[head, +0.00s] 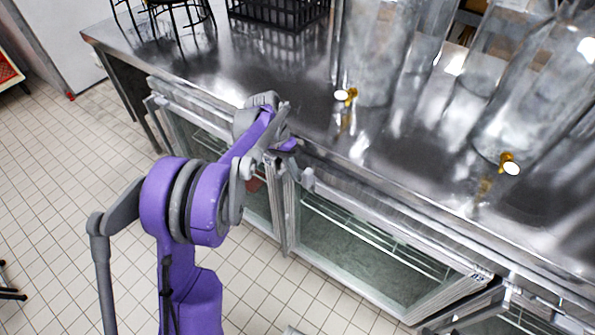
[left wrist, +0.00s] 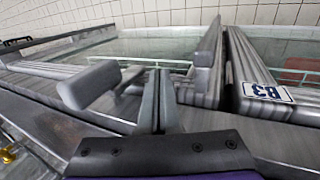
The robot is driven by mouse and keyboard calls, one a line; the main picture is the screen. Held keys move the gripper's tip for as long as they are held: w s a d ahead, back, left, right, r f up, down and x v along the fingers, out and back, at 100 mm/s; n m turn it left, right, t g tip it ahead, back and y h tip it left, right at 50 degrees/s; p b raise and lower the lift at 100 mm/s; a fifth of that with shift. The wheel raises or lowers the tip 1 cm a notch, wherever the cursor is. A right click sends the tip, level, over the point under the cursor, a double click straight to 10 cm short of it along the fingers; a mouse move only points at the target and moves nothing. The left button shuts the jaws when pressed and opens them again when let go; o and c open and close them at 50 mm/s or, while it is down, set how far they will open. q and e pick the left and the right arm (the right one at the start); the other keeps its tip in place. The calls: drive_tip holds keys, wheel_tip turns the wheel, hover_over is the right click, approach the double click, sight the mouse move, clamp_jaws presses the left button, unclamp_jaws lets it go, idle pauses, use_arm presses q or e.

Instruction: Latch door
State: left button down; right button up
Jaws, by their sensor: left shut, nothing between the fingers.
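Glass doors in metal frames line the counter front. The middle door (head: 370,240) is right of my left gripper (head: 285,143), and a left door (head: 205,145) is partly behind my arm. In the left wrist view, the fingers (left wrist: 157,100) are shut and empty, between a grey block-like handle or latch piece (left wrist: 90,85) on the left and a grey upright piece (left wrist: 207,60) on the right. A label reading B3 (left wrist: 267,92) is upside down on the metal frame. I cannot tell whether the fingers touch the door or whether it is fully closed. My right gripper is out of view.
The steel counter (head: 270,75) carries tall clear dispensers (head: 375,50) with gold taps (head: 346,95), a black crate (head: 280,12) and a wire rack (head: 180,12). At lower right, another door frame (head: 455,312) stands at an angle. The tiled floor (head: 60,150) at left is mostly clear.

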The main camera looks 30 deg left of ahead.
use_arm(q)
drive_tip(key=v, duration=0.8)
drive_tip(key=shift+r+p, duration=0.25)
drive_tip(key=shift+p, duration=0.15)
drive_tip(key=shift+a, duration=0.1)
drive_tip(key=s+d+r+t+y+p, duration=0.2)
drive_tip(key=s+d+r+y+p, duration=0.15)
drive_tip(key=s+d+r, duration=0.4)
drive_tip(key=s+d+f+t+p, duration=0.1)
drive_tip(key=s+d+t+p, duration=0.1)
drive_tip(key=s+d, duration=0.2)
drive_tip(key=s+d+f+t+y+p, duration=0.1)
drive_tip(key=s+d, duration=0.3)
drive_tip(key=s, duration=0.6)
drive_tip(key=shift+f+n+t+p, duration=0.4)
drive_tip(key=shift+f+p, duration=0.1)
drive_tip(key=shift+p, duration=0.25)
drive_tip(key=shift+s+d, duration=0.15)
